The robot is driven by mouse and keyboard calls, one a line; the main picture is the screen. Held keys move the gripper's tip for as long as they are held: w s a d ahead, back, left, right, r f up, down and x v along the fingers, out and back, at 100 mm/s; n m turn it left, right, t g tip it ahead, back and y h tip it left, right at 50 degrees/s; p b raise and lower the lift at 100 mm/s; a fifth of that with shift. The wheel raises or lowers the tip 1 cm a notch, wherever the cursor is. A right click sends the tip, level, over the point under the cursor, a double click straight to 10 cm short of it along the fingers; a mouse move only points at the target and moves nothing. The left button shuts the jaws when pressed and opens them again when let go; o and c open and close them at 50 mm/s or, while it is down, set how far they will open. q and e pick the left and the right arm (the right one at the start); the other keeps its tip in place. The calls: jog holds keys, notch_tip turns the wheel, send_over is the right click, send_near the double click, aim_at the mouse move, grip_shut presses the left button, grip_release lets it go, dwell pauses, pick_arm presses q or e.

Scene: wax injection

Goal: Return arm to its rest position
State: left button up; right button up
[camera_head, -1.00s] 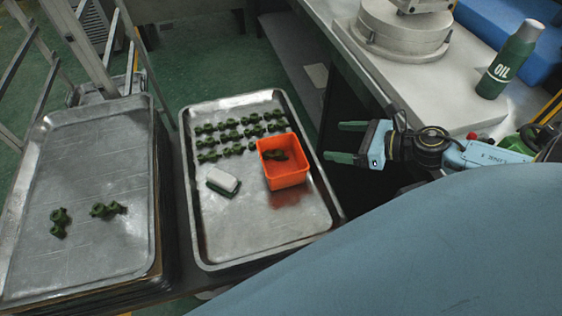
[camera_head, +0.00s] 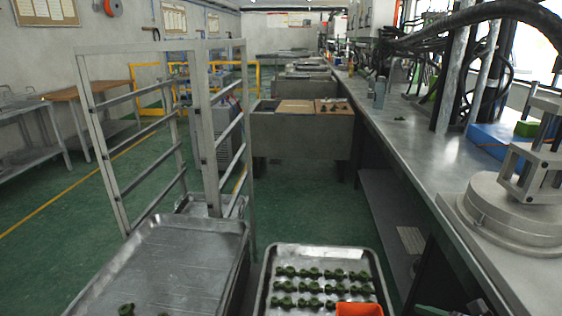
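Only a dark green piece at the bottom edge, which looks like a fingertip of my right gripper (camera_head: 432,311), shows in the head view. It lies to the right of the metal tray with the wax pieces. The rest of that gripper is cut off, so its opening cannot be told. My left gripper is not in view.
The metal tray (camera_head: 262,292) at the bottom centre holds rows of green wax pieces (camera_head: 322,287) and an orange box (camera_head: 358,309), partly cut off. Another tray (camera_head: 168,262) stands left, beside a metal rack (camera_head: 123,212). A long workbench (camera_head: 408,150) with a round machine (camera_head: 515,208) runs along the right.

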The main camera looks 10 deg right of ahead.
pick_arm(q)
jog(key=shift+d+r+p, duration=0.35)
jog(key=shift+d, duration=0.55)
pick_arm(e)
jog(key=x, duration=0.8)
jog(key=shift+w, duration=0.2)
jog(key=shift+a+f, duration=0.1)
